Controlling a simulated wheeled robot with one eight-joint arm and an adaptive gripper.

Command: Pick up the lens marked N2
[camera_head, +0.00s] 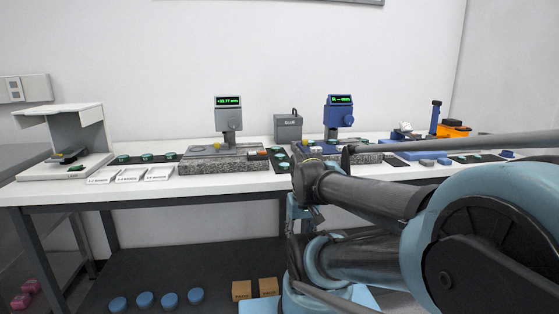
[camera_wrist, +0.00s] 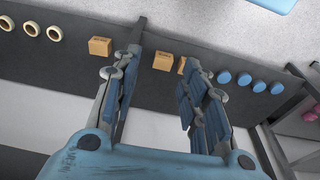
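Several small green discs, which may be the lenses, lie on dark mats on the white bench in the head view. One group (camera_head: 147,157) is at the left, one (camera_head: 283,160) is near the middle, and one (camera_head: 475,157) is at the right. No marking is readable, so I cannot tell which is N2. My gripper (camera_wrist: 163,52) is open in the wrist view, with its two blue-grey fingers apart and nothing between them. It points down toward the lower shelf, and no green disc shows in that view. My arm hides part of the bench's right side.
Two grey granite blocks (camera_head: 215,168) carry a grey gauge (camera_head: 229,115) and a blue gauge (camera_head: 339,112). A grey box (camera_head: 289,128) stands between them. White cards (camera_head: 130,176) lie at the left. The lower shelf (camera_wrist: 60,75) holds small cardboard boxes (camera_wrist: 163,61), blue discs (camera_wrist: 242,79) and rings (camera_wrist: 30,28).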

